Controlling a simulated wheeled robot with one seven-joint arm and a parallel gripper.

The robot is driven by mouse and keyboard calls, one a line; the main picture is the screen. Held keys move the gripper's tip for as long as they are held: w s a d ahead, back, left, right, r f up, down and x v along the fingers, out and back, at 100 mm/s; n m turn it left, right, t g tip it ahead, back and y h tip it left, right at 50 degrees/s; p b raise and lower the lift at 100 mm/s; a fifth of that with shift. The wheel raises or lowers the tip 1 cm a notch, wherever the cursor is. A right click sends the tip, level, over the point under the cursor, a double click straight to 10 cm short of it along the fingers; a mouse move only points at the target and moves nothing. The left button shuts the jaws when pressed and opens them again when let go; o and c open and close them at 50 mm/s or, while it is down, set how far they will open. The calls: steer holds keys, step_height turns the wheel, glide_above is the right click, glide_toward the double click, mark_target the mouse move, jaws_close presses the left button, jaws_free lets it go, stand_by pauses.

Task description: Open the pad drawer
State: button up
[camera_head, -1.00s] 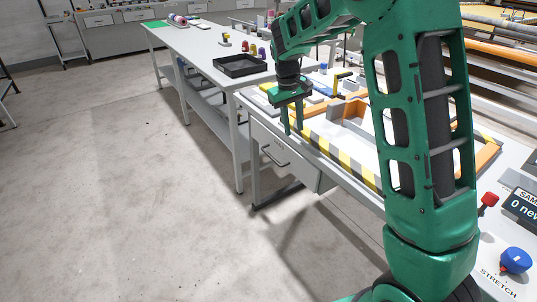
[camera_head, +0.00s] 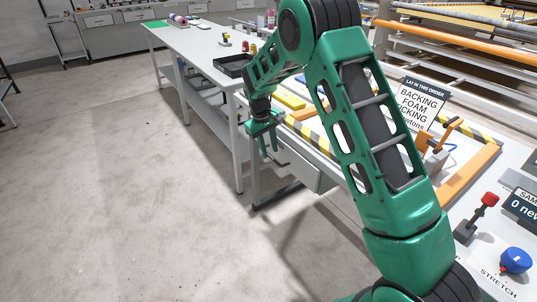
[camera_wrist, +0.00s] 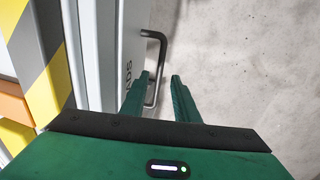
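The pad drawer (camera_head: 302,173) is a pale grey front under the near edge of the table, partly hidden by my gripper in the head view. In the wrist view its front (camera_wrist: 129,35) shows part of a label and a dark bar handle (camera_wrist: 160,62). My gripper (camera_head: 269,154) points down at the drawer front. In the wrist view my gripper (camera_wrist: 161,80) is open, with the handle's far end showing between its two fingertips. I cannot tell whether the fingers touch the handle. The drawer looks shut.
Yellow and black striped edging (camera_head: 308,133) runs along the tabletop above the drawer. A long side table (camera_head: 190,45) with a black tray (camera_head: 228,66) stands behind. A sign (camera_head: 419,102) and red lever (camera_head: 489,199) are at right. The floor (camera_head: 130,180) at left is clear.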

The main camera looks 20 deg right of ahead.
steer(key=shift+d+f, duration=0.15)
steer(key=shift+f, duration=0.5)
steer(key=shift+d+f, duration=0.15)
steer(key=shift+f, duration=0.45)
steer(key=shift+c, duration=0.7)
